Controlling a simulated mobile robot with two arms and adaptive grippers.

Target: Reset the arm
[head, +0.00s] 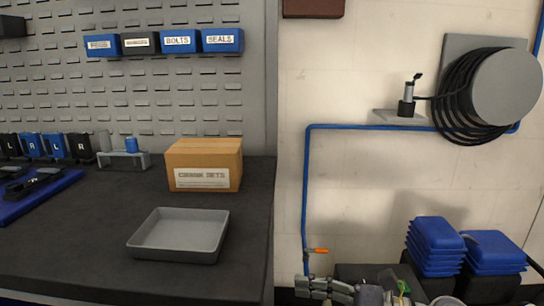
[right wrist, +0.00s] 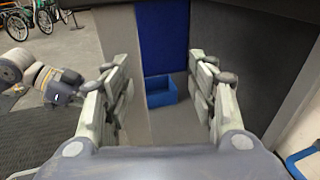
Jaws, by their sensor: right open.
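My right gripper (head: 318,287) shows at the bottom edge of the head view, low in front of the wall and just right of the workbench. In the right wrist view its two fingers (right wrist: 158,75) stand wide apart with nothing between them. Beyond the fingers are a blue panel and a small blue bin (right wrist: 161,91), apart from the gripper. My left gripper does not show in the head view.
The dark workbench (head: 90,250) holds a grey tray (head: 180,253) and a cardboard box (head: 204,165). Blue stacked bins (head: 436,245) stand at lower right. A hose reel (head: 505,88) and blue pipe (head: 304,190) are on the wall. Bikes (right wrist: 35,15) stand far off.

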